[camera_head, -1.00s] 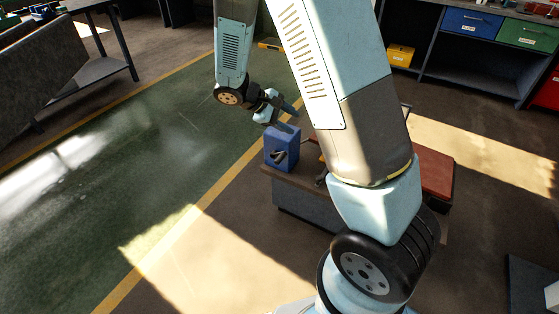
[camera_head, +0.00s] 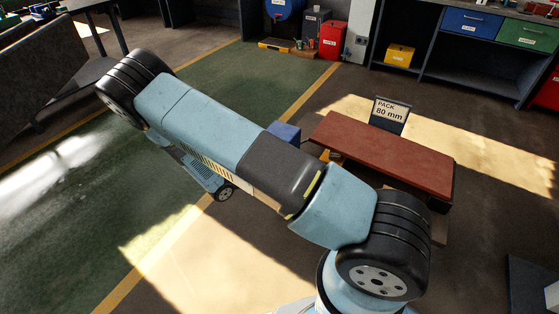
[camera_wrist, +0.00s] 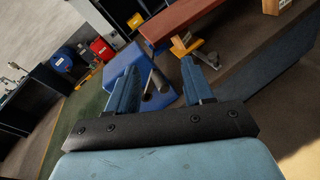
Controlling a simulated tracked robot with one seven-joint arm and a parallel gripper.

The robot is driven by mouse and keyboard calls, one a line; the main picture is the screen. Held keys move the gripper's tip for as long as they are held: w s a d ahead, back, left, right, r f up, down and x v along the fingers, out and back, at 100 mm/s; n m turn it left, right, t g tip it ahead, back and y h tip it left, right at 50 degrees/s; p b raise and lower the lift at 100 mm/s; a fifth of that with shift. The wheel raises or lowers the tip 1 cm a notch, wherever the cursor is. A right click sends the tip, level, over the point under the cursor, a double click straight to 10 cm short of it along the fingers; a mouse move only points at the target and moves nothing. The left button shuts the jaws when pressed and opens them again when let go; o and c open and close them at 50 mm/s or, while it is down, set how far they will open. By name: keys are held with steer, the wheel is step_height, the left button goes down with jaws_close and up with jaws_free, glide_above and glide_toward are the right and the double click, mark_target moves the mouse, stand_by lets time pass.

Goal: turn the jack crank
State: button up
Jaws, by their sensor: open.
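The jack's blue box (camera_wrist: 124,58) is just ahead of my gripper in the wrist view. A dark grey crank grip (camera_wrist: 156,77) on it appears between my gripper's two blue fingers. My gripper (camera_wrist: 160,66) is open, with space between the grip and the right finger; whether either finger touches it I cannot tell. In the head view only the top of the blue box (camera_head: 287,131) shows behind my arm. The crank and my gripper are hidden there.
A long red beam (camera_head: 380,150) lies beside the box, with a "PACK 80 mm" sign (camera_head: 390,112) behind it. An orange-yellow piece (camera_wrist: 187,46) sits under the beam's end.

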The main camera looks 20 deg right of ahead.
step_height(320, 180, down, 9)
steer(key=a+n+t+y, duration=0.2)
steer(key=n+t, duration=0.3)
steer(key=n, duration=0.1)
steer(key=x, duration=1.3)
steer(key=shift+w+d, duration=0.2)
steer(key=shift+d, duration=0.15)
jaws_close()
